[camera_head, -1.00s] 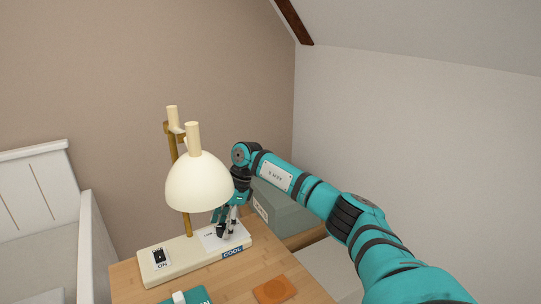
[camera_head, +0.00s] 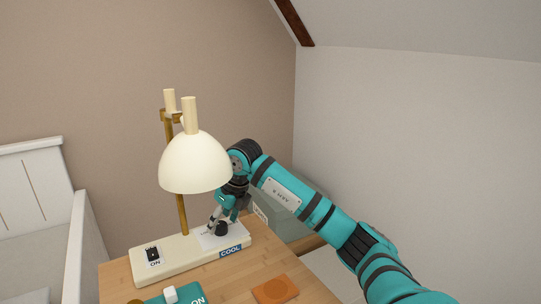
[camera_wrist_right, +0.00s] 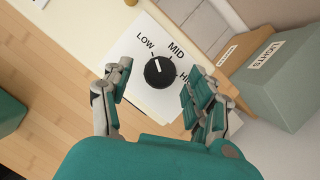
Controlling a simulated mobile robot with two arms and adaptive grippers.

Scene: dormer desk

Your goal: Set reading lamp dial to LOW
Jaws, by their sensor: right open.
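The cream reading lamp (camera_head: 196,162) stands on a long base (camera_head: 186,260) on the wooden desk. Its black round dial (camera_wrist_right: 159,72) sits on a white plate marked LOW, MID and a partly covered third label. The dial's white mark points toward LOW. The dial also shows in the head view (camera_head: 222,229) at the right end of the base. My right gripper (camera_wrist_right: 157,82) is open, with a finger on either side of the dial in the wrist view, apart from it. In the head view the right gripper (camera_head: 224,211) is just above and behind the dial. My left gripper is not in view.
A black switch (camera_head: 152,253) marked ON sits at the base's left end, and a blue COOL label (camera_head: 231,251) is on its front. A teal box (camera_head: 188,300) and orange coaster (camera_head: 275,290) lie in front. A grey-green box (camera_head: 287,215) stands behind right.

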